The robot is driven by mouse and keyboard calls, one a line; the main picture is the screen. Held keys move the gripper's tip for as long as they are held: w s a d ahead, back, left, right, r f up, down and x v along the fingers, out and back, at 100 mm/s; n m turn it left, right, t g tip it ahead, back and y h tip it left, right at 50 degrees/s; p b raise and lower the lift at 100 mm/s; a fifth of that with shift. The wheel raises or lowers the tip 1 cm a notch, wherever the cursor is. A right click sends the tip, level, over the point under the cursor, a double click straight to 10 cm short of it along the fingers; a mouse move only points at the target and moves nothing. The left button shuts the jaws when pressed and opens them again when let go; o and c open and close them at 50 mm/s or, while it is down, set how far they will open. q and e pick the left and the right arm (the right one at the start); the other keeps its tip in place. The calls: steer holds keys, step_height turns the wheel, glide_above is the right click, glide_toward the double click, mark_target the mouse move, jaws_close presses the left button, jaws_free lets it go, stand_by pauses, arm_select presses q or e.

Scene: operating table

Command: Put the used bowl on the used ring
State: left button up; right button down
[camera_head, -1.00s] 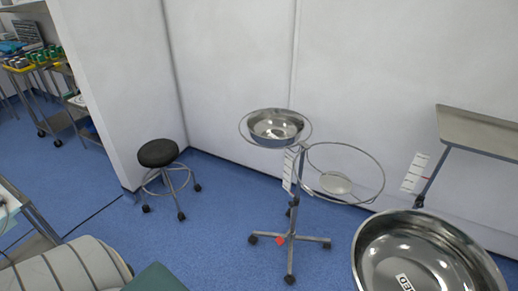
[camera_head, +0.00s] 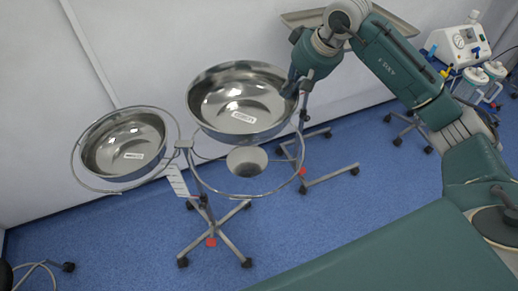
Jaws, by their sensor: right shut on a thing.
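The steel used bowl (camera_head: 240,105), with a white label inside, hangs from my right gripper (camera_head: 293,84), which is shut on the bowl's right rim. The bowl is about level, over the back part of the empty used ring (camera_head: 247,197) on the right side of the wheeled stand. It hides the back of that ring; the front arc shows clear below it. I cannot tell the exact height gap. A second labelled steel bowl (camera_head: 125,145) sits in the stand's left ring (camera_head: 86,180). My left gripper is not in view.
A small round plate (camera_head: 247,160) shows inside the right ring. The stand's pole and wheeled base (camera_head: 211,240) are below. A steel side table (camera_head: 350,20) stands behind my right arm. A green padded surface (camera_head: 390,250) fills the lower right. The wall is close behind.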

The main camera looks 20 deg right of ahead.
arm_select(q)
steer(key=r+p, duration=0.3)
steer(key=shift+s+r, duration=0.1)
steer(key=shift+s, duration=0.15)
arm_select(e)
step_height(320, 180, down, 18)
steer(key=shift+s+f, duration=0.15)
steer(key=shift+s, duration=0.05)
steer(key=shift+f, duration=0.1)
steer(key=shift+f+b, duration=0.1)
steer(key=shift+b, duration=0.2)
steer(key=c, duration=1.9)
jaws_free()
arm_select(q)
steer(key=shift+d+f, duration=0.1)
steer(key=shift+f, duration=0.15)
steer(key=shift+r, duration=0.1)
